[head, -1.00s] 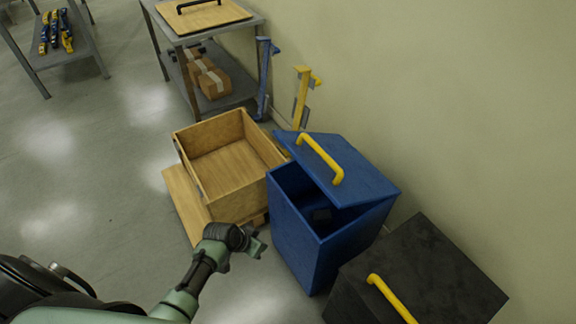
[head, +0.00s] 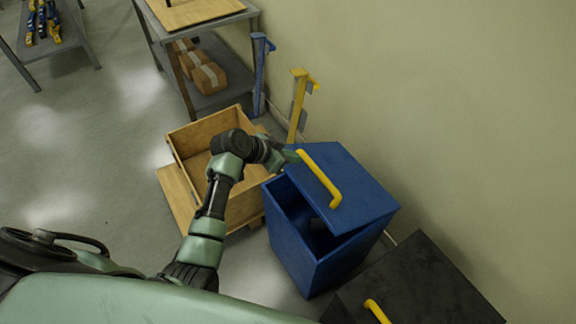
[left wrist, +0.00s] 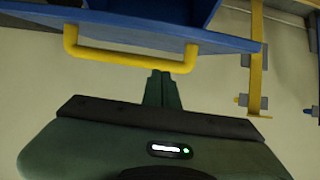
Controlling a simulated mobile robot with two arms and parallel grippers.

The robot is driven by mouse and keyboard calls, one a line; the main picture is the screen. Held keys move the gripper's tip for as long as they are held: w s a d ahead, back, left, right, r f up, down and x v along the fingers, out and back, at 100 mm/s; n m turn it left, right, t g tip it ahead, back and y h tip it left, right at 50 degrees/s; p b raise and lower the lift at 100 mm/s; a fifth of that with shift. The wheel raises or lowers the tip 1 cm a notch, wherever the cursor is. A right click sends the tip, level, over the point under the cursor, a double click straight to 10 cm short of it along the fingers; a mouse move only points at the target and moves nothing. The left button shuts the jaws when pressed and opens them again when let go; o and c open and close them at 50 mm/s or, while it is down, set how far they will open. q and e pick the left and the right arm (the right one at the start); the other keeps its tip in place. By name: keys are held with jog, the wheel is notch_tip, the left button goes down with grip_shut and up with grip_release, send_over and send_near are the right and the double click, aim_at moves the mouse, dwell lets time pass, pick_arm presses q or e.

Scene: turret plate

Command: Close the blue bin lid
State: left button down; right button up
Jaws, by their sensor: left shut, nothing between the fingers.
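The blue bin (head: 296,245) stands on the floor by the wall, with a dark object partly visible inside. Its blue lid (head: 352,188) is tilted and partly open, leaving a gap on the near left side. The lid has a yellow handle (head: 321,178). My left gripper (head: 294,156) is at the lid's far left corner, close to the handle's upper end. In the left wrist view, the shut, empty left fingers (left wrist: 160,86) point toward the yellow handle (left wrist: 130,57) and the lid's edge (left wrist: 120,22). I cannot tell whether they touch. My right gripper is not in view.
An open wooden crate (head: 184,169) stands left of the bin, behind my left arm. A black bin (head: 430,285) with a yellow handle is at the near right. Blue and yellow posts (head: 297,108) stand behind, near a metal shelf (head: 217,97). Floor at left is clear.

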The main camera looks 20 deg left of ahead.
aim_at(288, 175)
pick_arm(q)
jog(key=f, duration=0.2)
jog(key=s+f, duration=0.1)
jog(key=shift+a+f+p, duration=0.1)
jog(key=shift+a+p, duration=0.25)
jog(key=shift+p, duration=0.05)
jog(key=shift+s+a+f, duration=0.1)
jog(key=shift+f, duration=0.3)
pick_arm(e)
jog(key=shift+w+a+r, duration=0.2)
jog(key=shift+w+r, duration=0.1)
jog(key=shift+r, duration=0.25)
